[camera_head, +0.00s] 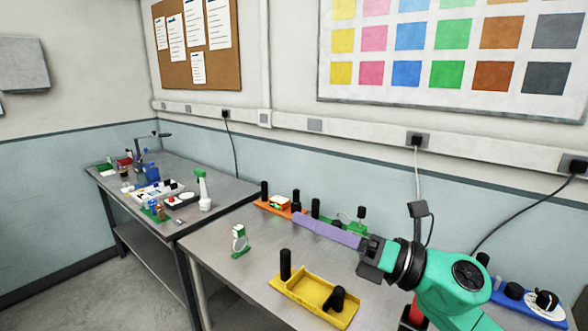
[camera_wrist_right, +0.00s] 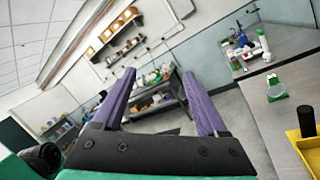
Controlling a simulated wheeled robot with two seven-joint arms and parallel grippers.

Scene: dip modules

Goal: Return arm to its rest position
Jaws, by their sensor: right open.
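My right gripper (camera_head: 296,219) has long purple fingers and reaches left above the near table in the head view. In the right wrist view its two fingers (camera_wrist_right: 158,88) stand apart with nothing between them. The green right arm comes in from the lower right. It hides part of the table and of the modules behind it. My left gripper is in neither view.
The near steel table (camera_head: 222,272) carries a yellow tray (camera_head: 312,296) with black posts, an orange module (camera_head: 267,207), a green-and-white item (camera_head: 239,240) and a blue module (camera_head: 526,306). A second bench (camera_head: 225,190) with small items stands to the left.

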